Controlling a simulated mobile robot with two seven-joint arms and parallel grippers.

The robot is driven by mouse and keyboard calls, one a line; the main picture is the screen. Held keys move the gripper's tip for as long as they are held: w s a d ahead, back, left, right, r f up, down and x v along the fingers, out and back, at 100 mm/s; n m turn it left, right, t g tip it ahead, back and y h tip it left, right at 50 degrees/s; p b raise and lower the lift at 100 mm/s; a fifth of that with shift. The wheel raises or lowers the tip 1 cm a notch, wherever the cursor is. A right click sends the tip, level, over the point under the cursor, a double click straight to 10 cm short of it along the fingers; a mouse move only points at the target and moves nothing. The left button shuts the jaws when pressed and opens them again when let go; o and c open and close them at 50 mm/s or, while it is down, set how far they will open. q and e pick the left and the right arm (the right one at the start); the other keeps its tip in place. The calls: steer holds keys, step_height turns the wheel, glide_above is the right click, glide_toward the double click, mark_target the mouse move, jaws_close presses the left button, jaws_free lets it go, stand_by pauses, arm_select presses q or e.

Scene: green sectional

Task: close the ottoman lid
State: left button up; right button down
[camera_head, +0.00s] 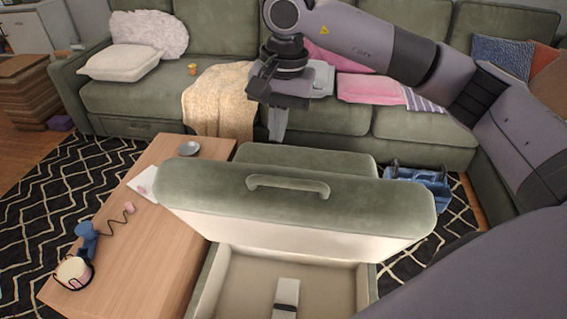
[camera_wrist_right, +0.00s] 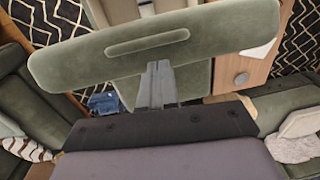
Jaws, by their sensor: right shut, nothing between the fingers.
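The green ottoman lid (camera_head: 300,205) stands raised and tilted over the ottoman, with a handle (camera_head: 288,184) along its upper side. The open ottoman box (camera_head: 330,265) shows below it, with a white and dark object (camera_head: 287,298) inside. My right gripper (camera_head: 277,130) is shut and empty, above and behind the raised lid in the head view. In the right wrist view the shut fingers (camera_wrist_right: 157,85) overlap the lower edge of the lid (camera_wrist_right: 220,35); I cannot tell whether they touch it. My left gripper is not in view.
The green sectional sofa (camera_head: 135,98) runs along the back. A blue bag (camera_head: 425,185) lies on the floor to the right.

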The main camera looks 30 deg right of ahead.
steer(key=w+d+r+h, duration=0.1)
steer(key=d+r+h, duration=0.1)
steer(key=d, duration=0.1)
step_height(320, 180, down, 12)
steer(key=shift+s+d+r+p, duration=0.1)
steer(key=shift+r+p, duration=0.15)
steer(key=shift+p, duration=0.75)
steer(key=shift+s+a+f+t, duration=0.2)
steer(key=shift+s+f+t, duration=0.1)
steer(key=shift+f, duration=0.2)
steer(key=shift+f, duration=0.1)
